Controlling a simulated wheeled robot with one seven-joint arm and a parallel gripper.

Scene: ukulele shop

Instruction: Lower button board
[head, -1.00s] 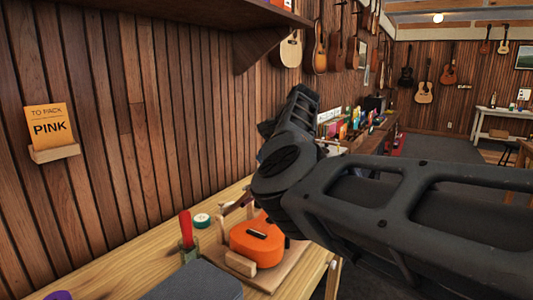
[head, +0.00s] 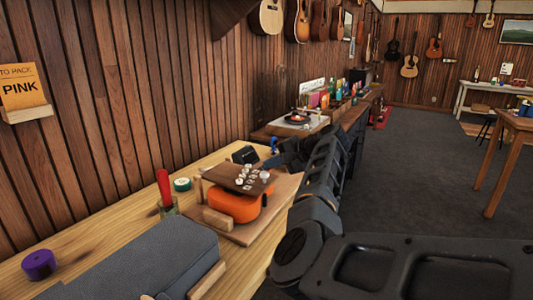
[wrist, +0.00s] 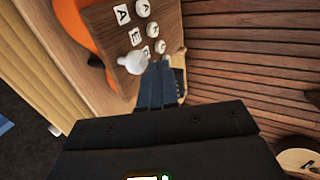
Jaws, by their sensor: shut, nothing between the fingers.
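The button board (head: 240,178) is a brown wooden panel with several white round buttons and letter tiles. It lies over the orange ukulele body (head: 233,206), looking slightly tilted; whether it touches the body is hard to tell. The wrist view shows part of the board (wrist: 172,22), with tiles and buttons, and the orange body (wrist: 82,45) beside it. A larger white knob (wrist: 131,63) stands at the board's edge. My gripper (wrist: 156,68) is shut and empty, its blue-grey fingertips close beside the knob. In the head view my wrist is right of the board.
The wooden base (head: 262,222) sits on the workbench. A red-handled tool (head: 164,187), a green roll (head: 182,184), a grey padded block (head: 150,265) and a purple roll (head: 39,264) are nearby. A black box (head: 245,155) stands behind the board. Open floor lies right.

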